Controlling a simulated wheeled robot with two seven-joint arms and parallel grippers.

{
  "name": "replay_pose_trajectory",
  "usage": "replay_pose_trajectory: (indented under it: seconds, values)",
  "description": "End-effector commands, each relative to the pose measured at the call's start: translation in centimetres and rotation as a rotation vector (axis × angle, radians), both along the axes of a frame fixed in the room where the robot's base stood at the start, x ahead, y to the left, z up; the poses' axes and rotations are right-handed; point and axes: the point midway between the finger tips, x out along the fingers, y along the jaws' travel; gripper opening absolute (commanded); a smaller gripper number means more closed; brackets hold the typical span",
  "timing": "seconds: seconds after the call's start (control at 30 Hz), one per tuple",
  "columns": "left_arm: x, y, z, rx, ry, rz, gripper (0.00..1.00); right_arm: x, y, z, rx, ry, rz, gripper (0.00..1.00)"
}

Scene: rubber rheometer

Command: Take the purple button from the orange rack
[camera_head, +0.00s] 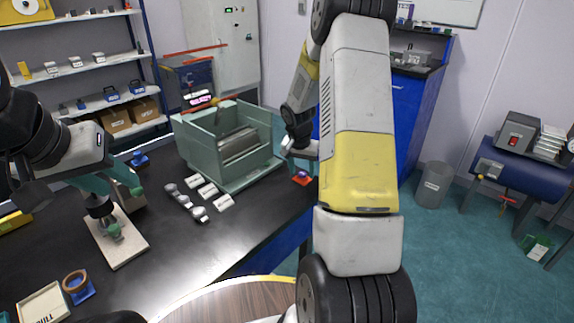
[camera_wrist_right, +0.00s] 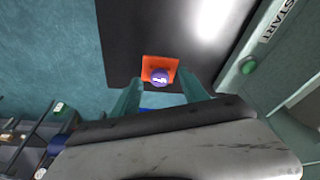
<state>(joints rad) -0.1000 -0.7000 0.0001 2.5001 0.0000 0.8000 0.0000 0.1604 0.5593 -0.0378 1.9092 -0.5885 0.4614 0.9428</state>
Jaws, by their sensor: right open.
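The purple button (camera_wrist_right: 160,78) sits on the small orange rack (camera_wrist_right: 147,62) near the dark table's edge. In the head view the button (camera_head: 302,174) and the rack (camera_head: 301,181) are small, just below my right gripper (camera_head: 300,152). In the right wrist view my right gripper (camera_wrist_right: 161,92) is open, with one teal finger on each side of the button and nothing between the tips that I can see as gripped. My left gripper (camera_head: 103,184) is at the left over the table, by a small press-like device; its jaw opening is unclear.
A grey-green machine (camera_head: 222,150) with a START label stands left of the rack. Several white labelled blocks (camera_head: 208,191) lie before it. A board with a stand (camera_head: 118,245) and a wooden ring (camera_head: 74,281) are at the left. The table's front middle is clear.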

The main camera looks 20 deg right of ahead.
Motion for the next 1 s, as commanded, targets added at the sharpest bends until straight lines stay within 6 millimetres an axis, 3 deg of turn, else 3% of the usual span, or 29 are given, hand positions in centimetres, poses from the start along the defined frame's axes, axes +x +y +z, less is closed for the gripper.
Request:
replay_pose_trajectory:
  seconds: [0.13, 0.17, 0.4, 0.77, 1.0]
  values:
    - [0.0, 0.0, 0.0, 0.0, 0.0, 0.0, 0.36, 0.0, 0.0, 0.0, -0.001, -0.001, 0.0, 0.52]
    - [0.0, 0.0, 0.0, 0.0, 0.0, 0.0, 0.36, 0.0, 0.0, 0.0, -0.001, -0.001, 0.0, 0.48]
    - [0.0, 0.0, 0.0, 0.0, 0.0, 0.0, 0.36, 0.0, 0.0, 0.1, -0.001, -0.001, 0.0, 0.01]
    - [0.0, 0.0, 0.0, 0.0, 0.0, 0.0, 0.36, 0.0, 0.0, 0.2, -0.001, -0.001, 0.0, 0.0]
    - [0.0, 0.0, 0.0, 0.0, 0.0, 0.0, 0.36, 0.1, 0.0, 2.0, 0.0, -0.004, 0.001, 0.0]
